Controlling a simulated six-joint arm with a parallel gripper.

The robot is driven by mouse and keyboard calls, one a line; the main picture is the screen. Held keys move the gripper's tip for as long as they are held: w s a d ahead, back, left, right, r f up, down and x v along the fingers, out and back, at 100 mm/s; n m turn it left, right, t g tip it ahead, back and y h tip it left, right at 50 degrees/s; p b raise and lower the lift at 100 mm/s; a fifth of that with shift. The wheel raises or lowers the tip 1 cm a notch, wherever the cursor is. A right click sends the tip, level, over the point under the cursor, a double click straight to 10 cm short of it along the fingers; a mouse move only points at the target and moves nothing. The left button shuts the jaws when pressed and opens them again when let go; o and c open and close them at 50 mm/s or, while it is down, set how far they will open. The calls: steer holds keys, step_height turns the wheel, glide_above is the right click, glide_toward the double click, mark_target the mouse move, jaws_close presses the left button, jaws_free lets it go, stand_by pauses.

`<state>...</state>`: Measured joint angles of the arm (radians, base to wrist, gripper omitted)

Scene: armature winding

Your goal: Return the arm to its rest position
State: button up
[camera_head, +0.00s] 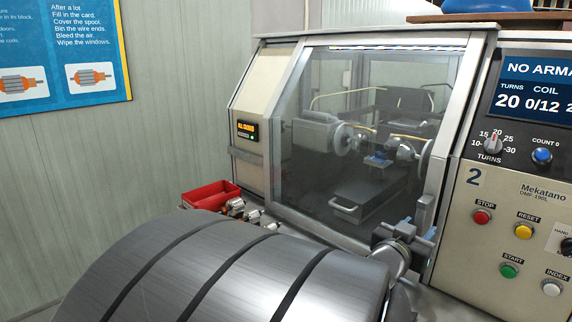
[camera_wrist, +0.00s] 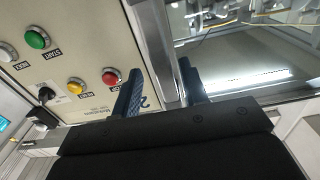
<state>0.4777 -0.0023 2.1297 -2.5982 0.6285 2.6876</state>
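My gripper (camera_head: 407,236) is in front of the winding machine (camera_head: 520,190), by the right edge of its glass door (camera_head: 350,130). The door appears closed. In the wrist view, the two blue fingers of my gripper (camera_wrist: 159,78) stand apart with a gap between them. A metal frame post (camera_wrist: 152,40) shows behind that gap; no held object is visible. I cannot tell whether a finger touches the post or door. My large grey arm link fills the lower middle of the head view and hides part of the machine's front.
The control panel (camera_head: 470,245), with stop, reset, start and index buttons, is just right of my gripper. A red bin (camera_head: 210,194) and several armatures (camera_head: 238,207) stand left of the machine, beyond my arm. A poster (camera_head: 65,50) hangs on the left wall.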

steer(key=shift+x, duration=1.05)
steer(key=shift+w+a, duration=0.55)
steer(key=shift+a, duration=0.15)
